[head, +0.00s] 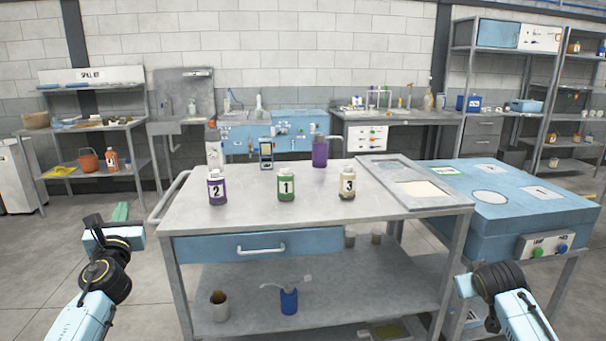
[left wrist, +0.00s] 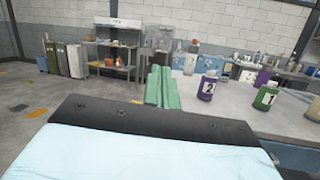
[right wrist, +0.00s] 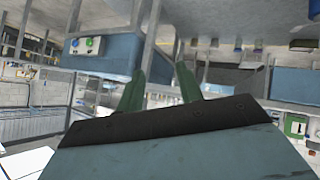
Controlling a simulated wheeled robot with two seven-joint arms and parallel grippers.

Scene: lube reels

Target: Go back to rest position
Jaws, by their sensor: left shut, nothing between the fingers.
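My left gripper (head: 121,211) is left of the metal workbench, beside its front left corner. Its green fingers are shut together with nothing between them, and the left wrist view shows them (left wrist: 162,88) too. My right arm comes in at the lower right of the head view, its fingers hidden there. In the right wrist view my right gripper (right wrist: 160,88) has its green fingers apart and empty. On the workbench (head: 245,215) stand bottle 2 with purple (head: 217,190), bottle 1 with green (head: 286,187) and bottle 3 with cream (head: 347,184), all upright and apart from both grippers.
A purple container (head: 320,152), a small meter (head: 266,155) and a clear bottle (head: 213,150) stand at the bench's back. A blue table with a button box (head: 543,244) is at right. A blue bottle (head: 289,301) and brown cup (head: 219,305) sit on the lower shelf.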

